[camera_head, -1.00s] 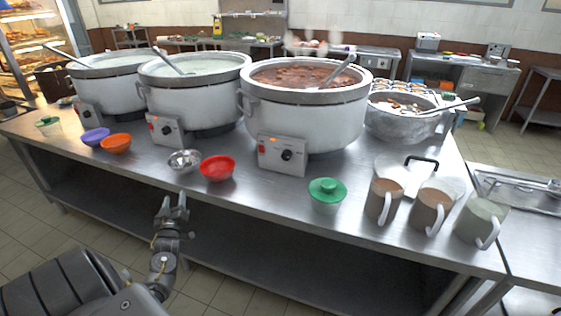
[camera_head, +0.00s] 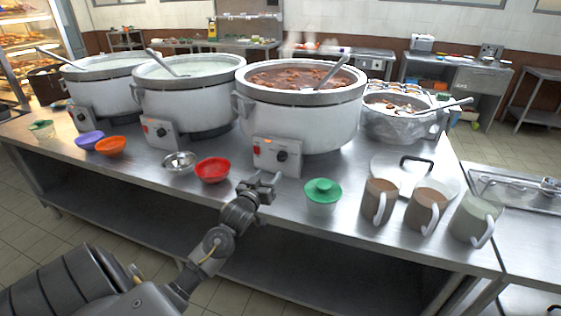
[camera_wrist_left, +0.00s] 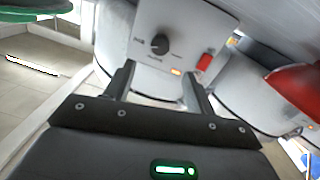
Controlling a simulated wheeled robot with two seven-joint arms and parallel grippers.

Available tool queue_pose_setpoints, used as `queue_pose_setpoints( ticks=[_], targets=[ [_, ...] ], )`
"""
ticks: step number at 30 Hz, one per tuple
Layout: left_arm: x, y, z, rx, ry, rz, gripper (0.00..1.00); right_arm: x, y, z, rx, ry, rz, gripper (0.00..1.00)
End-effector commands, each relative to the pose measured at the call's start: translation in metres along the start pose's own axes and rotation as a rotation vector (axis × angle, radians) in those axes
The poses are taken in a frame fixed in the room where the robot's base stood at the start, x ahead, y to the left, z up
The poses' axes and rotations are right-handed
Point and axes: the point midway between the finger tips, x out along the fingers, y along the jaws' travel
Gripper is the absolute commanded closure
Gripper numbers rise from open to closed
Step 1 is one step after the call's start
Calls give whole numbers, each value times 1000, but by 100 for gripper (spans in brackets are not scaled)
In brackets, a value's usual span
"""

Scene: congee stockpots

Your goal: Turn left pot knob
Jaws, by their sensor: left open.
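Three big white pots stand in a row on the steel counter: a left pot (camera_head: 107,90) and a middle pot (camera_head: 188,95) with pale contents, and a right pot (camera_head: 303,115) with brown stew. Each has a front control box; the left pot's knob (camera_head: 82,117) and the middle pot's knob (camera_head: 161,132) are far from my gripper. My left gripper (camera_head: 262,181) is open and empty, just in front of the right pot's control box. That box's black knob (camera_head: 282,155) also shows in the wrist view (camera_wrist_left: 160,44), ahead of the fingers (camera_wrist_left: 160,86) and apart from them. My right gripper is not in view.
A red bowl (camera_head: 213,170) and a metal bowl (camera_head: 180,163) sit left of my gripper. Mugs (camera_head: 379,201) stand further right; orange (camera_head: 110,146) and purple (camera_head: 88,139) bowls lie further left.

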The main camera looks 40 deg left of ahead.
Motion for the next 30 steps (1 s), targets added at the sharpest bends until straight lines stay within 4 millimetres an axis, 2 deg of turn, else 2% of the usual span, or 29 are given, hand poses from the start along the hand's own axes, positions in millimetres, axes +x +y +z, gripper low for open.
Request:
queue_pose_setpoints(
  ticks=[5, 12, 18, 24, 30],
  targets=[
    [20, 0, -2, -1, 3, -1, 45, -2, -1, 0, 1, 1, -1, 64],
    [65, -1, -2, -3, 3, -3, 45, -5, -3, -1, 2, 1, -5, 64],
    [94, -1, -1, -2, 3, -1, 45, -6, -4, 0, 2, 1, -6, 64],
    [106, -1, -1, -1, 3, -1, 45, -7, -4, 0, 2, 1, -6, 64],
    [107, -1, 0, -1, 2, -1, 45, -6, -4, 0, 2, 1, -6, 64]
  ],
)
